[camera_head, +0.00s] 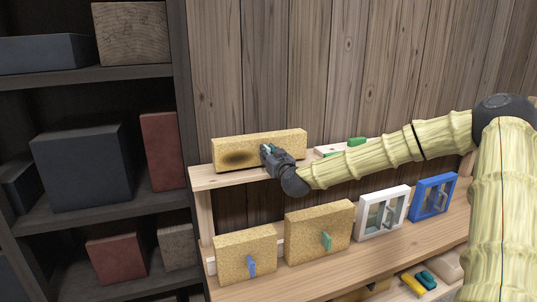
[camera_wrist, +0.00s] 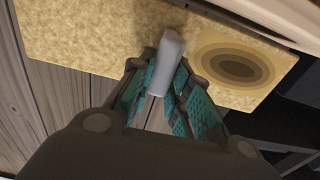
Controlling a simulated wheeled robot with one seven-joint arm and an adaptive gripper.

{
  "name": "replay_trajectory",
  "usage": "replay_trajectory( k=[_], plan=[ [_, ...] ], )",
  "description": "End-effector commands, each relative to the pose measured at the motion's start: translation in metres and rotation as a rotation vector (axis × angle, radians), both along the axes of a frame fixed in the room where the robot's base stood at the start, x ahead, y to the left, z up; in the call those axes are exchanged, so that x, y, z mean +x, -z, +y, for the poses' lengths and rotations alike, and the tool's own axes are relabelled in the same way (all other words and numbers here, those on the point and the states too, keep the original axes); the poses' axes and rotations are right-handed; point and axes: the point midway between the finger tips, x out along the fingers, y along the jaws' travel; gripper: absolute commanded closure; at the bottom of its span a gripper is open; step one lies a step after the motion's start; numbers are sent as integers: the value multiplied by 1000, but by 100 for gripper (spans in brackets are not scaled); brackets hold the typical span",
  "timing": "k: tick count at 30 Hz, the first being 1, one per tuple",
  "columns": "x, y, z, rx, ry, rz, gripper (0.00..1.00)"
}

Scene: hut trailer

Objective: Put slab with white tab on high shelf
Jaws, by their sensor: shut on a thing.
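The tan speckled slab (camera_head: 258,149) stands upright at the left end of the high shelf (camera_head: 206,181). Whether its lower edge touches the board or hovers just above it, I cannot tell. A dark oval mark shows on its face. My gripper (camera_head: 268,151) is in front of the slab. In the wrist view, its teal-padded fingers are closed around the white tab (camera_wrist: 167,55), which stands out from the slab (camera_wrist: 95,40) beside the ringed dark oval. In the head view the gripper hides the tab.
On the lower shelf (camera_head: 375,252) stand a slab with a blue tab (camera_head: 240,254), a slab with a green tab (camera_head: 315,229), a white-framed window (camera_head: 381,213) and a blue-framed one (camera_head: 433,197). A white block (camera_head: 330,149) lies right of the held slab. A dark rack (camera_head: 90,75) adjoins at left.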

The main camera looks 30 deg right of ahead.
Motion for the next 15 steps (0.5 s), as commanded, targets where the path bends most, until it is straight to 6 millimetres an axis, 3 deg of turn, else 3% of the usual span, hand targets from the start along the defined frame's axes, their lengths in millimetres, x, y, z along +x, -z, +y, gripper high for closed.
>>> replay_trajectory(
  k=[15],
  plan=[
    [0, 12, 0, 0, 0, -2, 100]
  ],
)
